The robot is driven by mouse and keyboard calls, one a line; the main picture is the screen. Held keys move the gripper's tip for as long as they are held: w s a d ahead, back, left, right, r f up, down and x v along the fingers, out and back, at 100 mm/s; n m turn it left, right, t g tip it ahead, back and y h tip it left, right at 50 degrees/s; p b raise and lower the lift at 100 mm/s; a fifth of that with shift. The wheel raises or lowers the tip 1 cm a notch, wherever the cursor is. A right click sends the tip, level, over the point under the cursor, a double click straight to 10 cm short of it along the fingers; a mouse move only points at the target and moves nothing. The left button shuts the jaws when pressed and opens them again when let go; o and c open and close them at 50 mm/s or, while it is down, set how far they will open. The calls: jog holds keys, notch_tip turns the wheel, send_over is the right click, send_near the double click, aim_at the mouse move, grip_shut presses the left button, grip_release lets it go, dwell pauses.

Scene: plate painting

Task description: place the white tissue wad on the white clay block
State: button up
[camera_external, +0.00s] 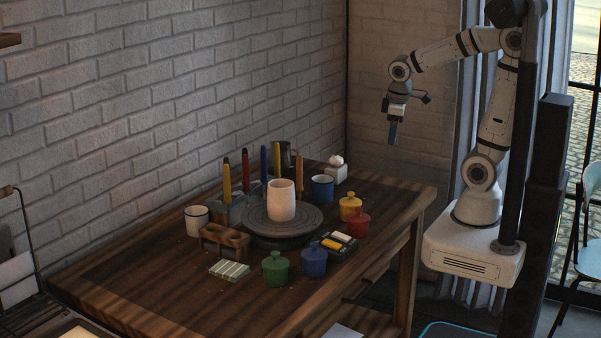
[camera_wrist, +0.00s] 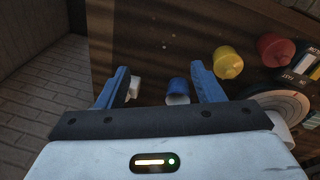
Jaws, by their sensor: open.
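The white tissue wad (camera_external: 336,160) sits on top of the white clay block (camera_external: 337,174) at the back right of the table. In the wrist view a white shape (camera_wrist: 134,88) shows just beside the left finger, partly hidden by it; I cannot tell wad from block there. My gripper (camera_external: 392,133) hangs in the air, above and to the right of the block, fingers pointing down and holding nothing. In the wrist view its blue fingers (camera_wrist: 160,67) are spread apart.
A blue mug (camera_external: 322,188) stands close beside the block. Yellow (camera_external: 350,207) and red (camera_external: 357,222) pots stand nearer the table's right edge. A turntable (camera_external: 254,226) bears a pale cup (camera_external: 281,200). Tall coloured tools stand behind. The air around my gripper is clear.

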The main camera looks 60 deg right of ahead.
jog(key=s+m, duration=0.1)
jog(key=s, duration=0.1)
jog(key=s+m, duration=0.1)
jog(key=s+a+f+m+t+y, duration=0.1)
jog(key=s+m, duration=0.1)
jog(key=shift+s+a+f, duration=0.1)
jog(key=shift+s, duration=0.2)
jog(key=shift+r+p, duration=0.3)
jog(key=shift+r, duration=0.1)
dwell(0.5)
